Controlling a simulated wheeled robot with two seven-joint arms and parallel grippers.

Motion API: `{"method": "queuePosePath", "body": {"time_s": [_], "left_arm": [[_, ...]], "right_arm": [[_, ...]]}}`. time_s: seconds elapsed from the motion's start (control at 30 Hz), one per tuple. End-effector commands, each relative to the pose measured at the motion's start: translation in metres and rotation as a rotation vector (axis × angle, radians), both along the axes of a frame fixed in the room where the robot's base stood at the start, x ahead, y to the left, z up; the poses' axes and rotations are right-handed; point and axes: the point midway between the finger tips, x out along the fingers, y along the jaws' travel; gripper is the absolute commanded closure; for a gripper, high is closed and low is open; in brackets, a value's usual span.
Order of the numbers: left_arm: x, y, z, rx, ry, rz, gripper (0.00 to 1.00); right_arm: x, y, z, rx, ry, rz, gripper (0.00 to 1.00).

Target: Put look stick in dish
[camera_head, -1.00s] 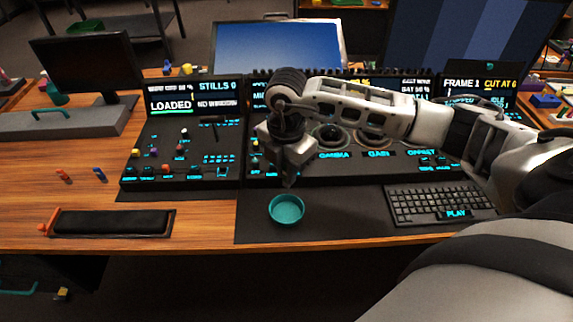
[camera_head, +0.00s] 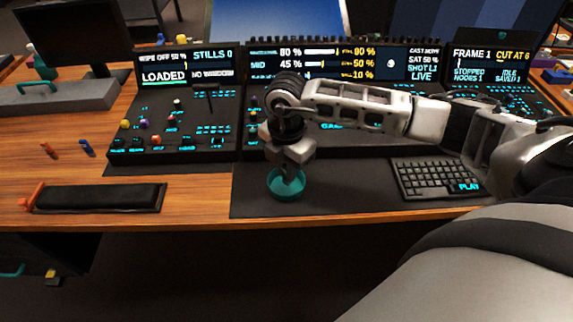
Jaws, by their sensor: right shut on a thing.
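The teal dish (camera_head: 286,191) stands on the dark mat in front of the control panel. My right gripper (camera_head: 290,172) points down directly over the dish, its fingertips at about the dish's rim. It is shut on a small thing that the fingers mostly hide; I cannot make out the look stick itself. Two small sticks, an orange one (camera_head: 48,149) and a blue one (camera_head: 86,147), lie on the wooden desk at the left. My left gripper is not in view.
The control panel (camera_head: 172,140) with knobs and lit screens fills the back. A keyboard (camera_head: 436,178) lies to the right of the dish. A black padded rest (camera_head: 98,197) lies at the left front. The mat (camera_head: 340,195) between dish and keyboard is clear.

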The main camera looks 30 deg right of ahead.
Motion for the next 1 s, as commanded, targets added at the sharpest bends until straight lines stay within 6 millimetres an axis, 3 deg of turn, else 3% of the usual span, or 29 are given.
{"method": "queuePosePath", "body": {"time_s": [0.1, 0.47, 0.5, 0.57, 0.6, 1.0], "left_arm": [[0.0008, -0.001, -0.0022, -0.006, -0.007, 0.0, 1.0], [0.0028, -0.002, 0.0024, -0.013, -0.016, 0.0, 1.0], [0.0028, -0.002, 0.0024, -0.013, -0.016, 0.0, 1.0], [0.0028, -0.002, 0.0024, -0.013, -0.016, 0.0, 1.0], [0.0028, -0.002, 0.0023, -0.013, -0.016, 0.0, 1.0], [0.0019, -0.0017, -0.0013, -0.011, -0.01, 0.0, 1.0]], "right_arm": [[0.0, 0.0001, -0.008, 0.0, 0.0, 0.0, 1.0], [-0.0002, 0.0003, -0.0092, 0.0, 0.0, 0.001, 1.0], [-0.0002, 0.0003, -0.0092, 0.0, 0.0, 0.001, 0.79], [-0.0002, 0.0003, -0.0092, 0.0, 0.001, 0.001, 0.62], [-0.0002, 0.0003, -0.0091, 0.0, 0.0, 0.001, 0.59], [-0.0002, 0.0003, -0.0091, 0.0, 0.0, 0.001, 0.59]]}}
